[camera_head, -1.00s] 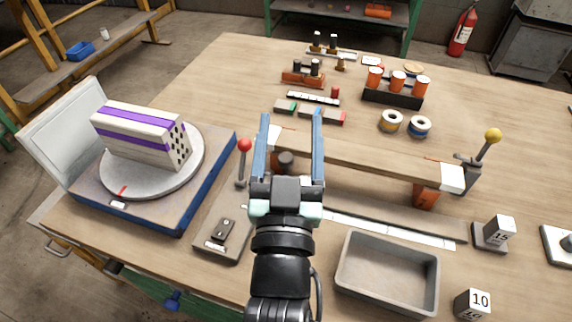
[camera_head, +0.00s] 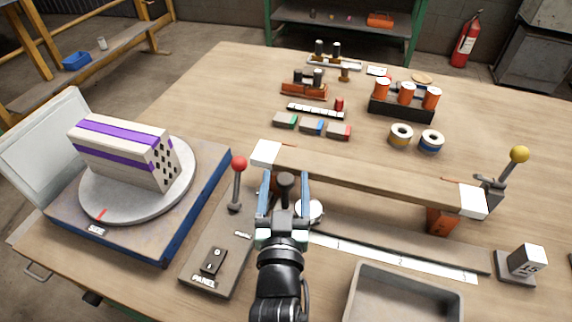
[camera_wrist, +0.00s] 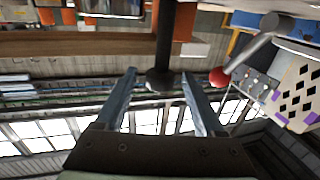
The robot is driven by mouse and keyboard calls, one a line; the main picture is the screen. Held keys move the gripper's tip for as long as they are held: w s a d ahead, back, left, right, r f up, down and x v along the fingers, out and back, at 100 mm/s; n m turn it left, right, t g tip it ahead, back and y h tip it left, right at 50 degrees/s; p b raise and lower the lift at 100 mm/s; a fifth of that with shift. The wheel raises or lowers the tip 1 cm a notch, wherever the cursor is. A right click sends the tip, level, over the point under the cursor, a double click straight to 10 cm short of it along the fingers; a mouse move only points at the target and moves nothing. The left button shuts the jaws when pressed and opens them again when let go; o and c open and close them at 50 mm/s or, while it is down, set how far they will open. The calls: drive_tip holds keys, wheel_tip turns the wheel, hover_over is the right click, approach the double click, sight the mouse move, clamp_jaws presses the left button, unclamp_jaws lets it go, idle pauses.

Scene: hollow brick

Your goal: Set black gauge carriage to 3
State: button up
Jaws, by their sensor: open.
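The black gauge carriage shows as a dark upright post with a round knob (camera_head: 286,182), at the left end of a long rail with a white scale strip (camera_head: 390,257). The scale marks are too small to read. My gripper (camera_head: 285,178) is open, its two blue fingers on either side of the knob in the head view. In the wrist view, which looks upside down, the knob (camera_wrist: 162,80) lies between and around the level of the open fingertips (camera_wrist: 158,72). I see no clear contact. The carriage's base is hidden by my gripper.
A wooden beam (camera_head: 370,180) on orange supports spans just behind the rail. A red-ball lever (camera_head: 237,180) and a switch panel (camera_head: 213,262) stand left. A striped hollow brick (camera_head: 125,152) rests on a turntable (camera_head: 100,205). A grey tray (camera_head: 405,268) lies front right.

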drive_tip(key=shift+w+d, duration=0.15)
drive_tip(key=shift+w, duration=2)
clamp_jaws()
